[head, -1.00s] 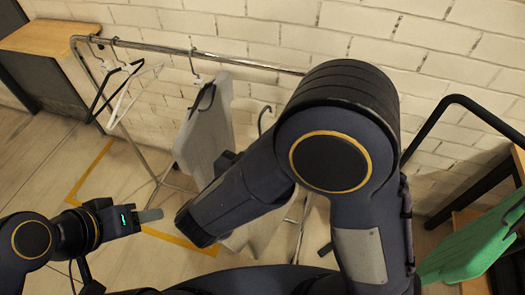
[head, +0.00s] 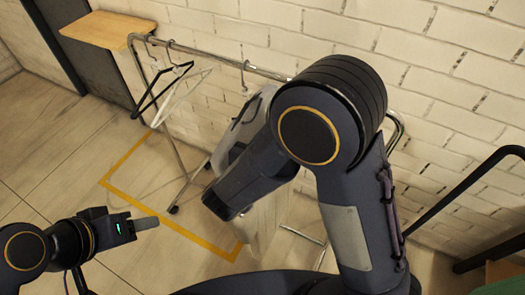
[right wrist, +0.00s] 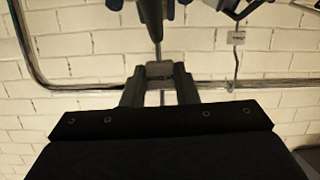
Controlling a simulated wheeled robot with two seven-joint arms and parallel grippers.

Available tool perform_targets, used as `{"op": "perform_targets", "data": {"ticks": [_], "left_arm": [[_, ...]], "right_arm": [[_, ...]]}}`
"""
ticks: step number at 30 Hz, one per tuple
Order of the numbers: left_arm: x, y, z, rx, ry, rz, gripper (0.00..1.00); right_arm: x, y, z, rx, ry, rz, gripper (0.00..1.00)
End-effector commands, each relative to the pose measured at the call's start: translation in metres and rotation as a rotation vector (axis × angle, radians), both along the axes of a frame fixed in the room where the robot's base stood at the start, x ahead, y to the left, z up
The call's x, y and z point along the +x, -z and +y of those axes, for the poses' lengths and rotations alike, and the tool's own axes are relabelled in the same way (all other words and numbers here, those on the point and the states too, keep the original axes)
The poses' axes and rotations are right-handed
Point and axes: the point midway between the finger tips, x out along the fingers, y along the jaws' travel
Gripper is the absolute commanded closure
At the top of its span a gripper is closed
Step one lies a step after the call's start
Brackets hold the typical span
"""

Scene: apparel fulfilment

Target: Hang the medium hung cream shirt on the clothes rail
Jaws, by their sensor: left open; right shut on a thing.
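The clothes rail (head: 205,53) runs along the brick wall and passes behind my right arm; it also shows in the right wrist view (right wrist: 275,84). My right gripper (right wrist: 160,72) is shut on a thin hanger stem in the right wrist view, near the rail; in the head view my arm hides it. A cream garment (head: 268,222) hangs partly hidden below my right forearm, and its top is covered. I cannot tell whether the held hook touches the rail. My left gripper (head: 146,223) is open and empty at lower left, away from the rail.
Empty black and white hangers (head: 172,90) hang at the rail's left end. A grey garment (head: 240,125) hangs nearer my right arm. A tagged hanger (right wrist: 236,38) hangs beside the right gripper. A wooden top (head: 108,29) stands back left; yellow tape (head: 170,216) marks the floor.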

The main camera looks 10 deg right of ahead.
Motion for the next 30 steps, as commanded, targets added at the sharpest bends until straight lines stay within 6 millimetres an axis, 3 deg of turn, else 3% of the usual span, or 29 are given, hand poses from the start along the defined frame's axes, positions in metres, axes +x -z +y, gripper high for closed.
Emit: {"op": "perform_targets", "data": {"ticks": [30], "left_arm": [[0.000, 0.018, 0.000, 0.000, 0.000, 0.000, 0.47]], "right_arm": [[0.102, 0.000, -0.069, 0.001, 0.004, -0.004, 1.00]]}}
